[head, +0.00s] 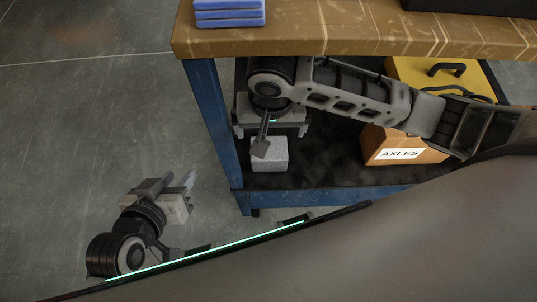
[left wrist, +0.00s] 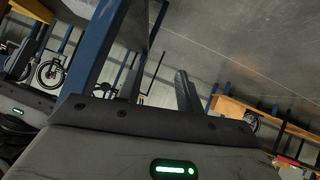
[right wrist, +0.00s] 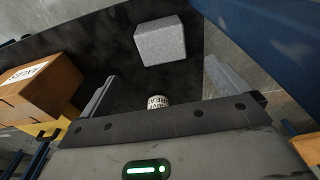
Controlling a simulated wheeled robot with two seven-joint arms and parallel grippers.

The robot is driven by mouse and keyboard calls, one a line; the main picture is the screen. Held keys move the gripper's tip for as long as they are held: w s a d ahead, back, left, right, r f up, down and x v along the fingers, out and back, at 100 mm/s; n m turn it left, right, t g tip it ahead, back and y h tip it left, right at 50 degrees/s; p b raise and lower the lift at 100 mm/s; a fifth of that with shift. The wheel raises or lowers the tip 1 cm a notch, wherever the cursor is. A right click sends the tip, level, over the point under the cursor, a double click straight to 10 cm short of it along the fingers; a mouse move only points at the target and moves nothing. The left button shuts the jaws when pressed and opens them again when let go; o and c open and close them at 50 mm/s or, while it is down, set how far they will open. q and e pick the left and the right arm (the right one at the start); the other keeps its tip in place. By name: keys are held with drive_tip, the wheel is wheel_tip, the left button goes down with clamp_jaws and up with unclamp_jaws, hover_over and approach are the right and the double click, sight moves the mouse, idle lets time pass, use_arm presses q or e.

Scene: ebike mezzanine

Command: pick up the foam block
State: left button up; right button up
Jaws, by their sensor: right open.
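The foam block (head: 272,158) is a light grey speckled block on the dark lower shelf of the workbench. It also shows in the right wrist view (right wrist: 160,43), beyond the fingertips and between their lines. My right gripper (head: 270,131) is open and empty, just behind and above the block in the head view. It does not touch the block as far as I can see, and a dark part of my arm covers some of the block's top edge. My left gripper (head: 177,182) is over the floor left of the bench, its fingers apart with nothing between them in the left wrist view (left wrist: 160,88).
An orange-brown box labelled AXLES (head: 403,146) and a yellow case (head: 440,75) stand on the shelf to the right. A blue bench leg (head: 212,120) rises left of the block. A small round labelled item (right wrist: 157,101) shows near my right fingers. The wooden top (head: 350,28) overhangs.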

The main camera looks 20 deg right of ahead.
sight(269, 152)
drive_tip(key=f+b, duration=0.1)
drive_tip(key=f, duration=0.2)
drive_tip(key=f+b, duration=0.1)
drive_tip(key=f, duration=0.1)
drive_tip(key=w+f+b, duration=0.1)
drive_tip(key=f, duration=0.2)
drive_tip(key=shift+d+f, duration=0.1)
drive_tip(key=shift+f, duration=0.2)
drive_tip(key=shift+f+b, duration=0.35)
drive_tip(key=f+b, duration=0.2)
drive_tip(key=f, duration=0.1)
drive_tip(key=f+b, duration=0.1)
drive_tip(key=f, duration=0.1)
drive_tip(key=shift+w, duration=0.4)
use_arm(q)
drive_tip(key=r+t, duration=0.1)
drive_tip(key=d+r+t+h, duration=0.1)
drive_tip(key=r, duration=0.1)
drive_tip(key=d+r+t+h, duration=0.1)
drive_tip(key=shift+w+r, duration=0.2)
drive_tip(key=shift+w, duration=0.1)
use_arm(e)
drive_tip(key=c, duration=0.9)
